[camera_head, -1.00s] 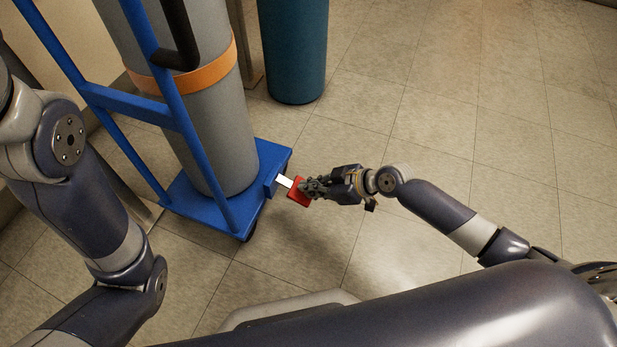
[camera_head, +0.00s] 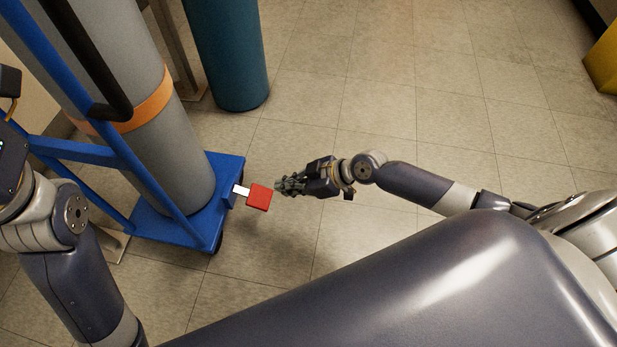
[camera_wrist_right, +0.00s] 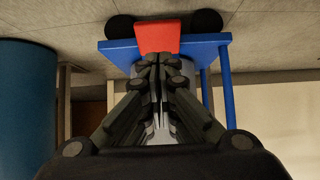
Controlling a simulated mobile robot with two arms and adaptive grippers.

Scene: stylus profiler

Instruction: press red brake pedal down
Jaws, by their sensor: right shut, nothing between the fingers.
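The red brake pedal (camera_head: 259,196) sticks out on a short white lever from the right side of the blue cart base (camera_head: 228,167). My right gripper (camera_head: 279,186) is shut and empty, just to the right of the pedal, with a small gap seen between them in the head view. In the right wrist view the pedal (camera_wrist_right: 158,37) shows straight beyond the shut fingertips (camera_wrist_right: 158,62), and the blue base lies behind it. My left arm is at the left edge of the head view; its fingers are not seen.
A tall grey cylinder (camera_head: 185,160) with an orange strap (camera_head: 150,103) stands on the cart between blue frame bars. A teal cylinder (camera_head: 228,60) stands behind it. A yellow object (camera_head: 603,62) is at the far right. The tiled floor right of the cart is open.

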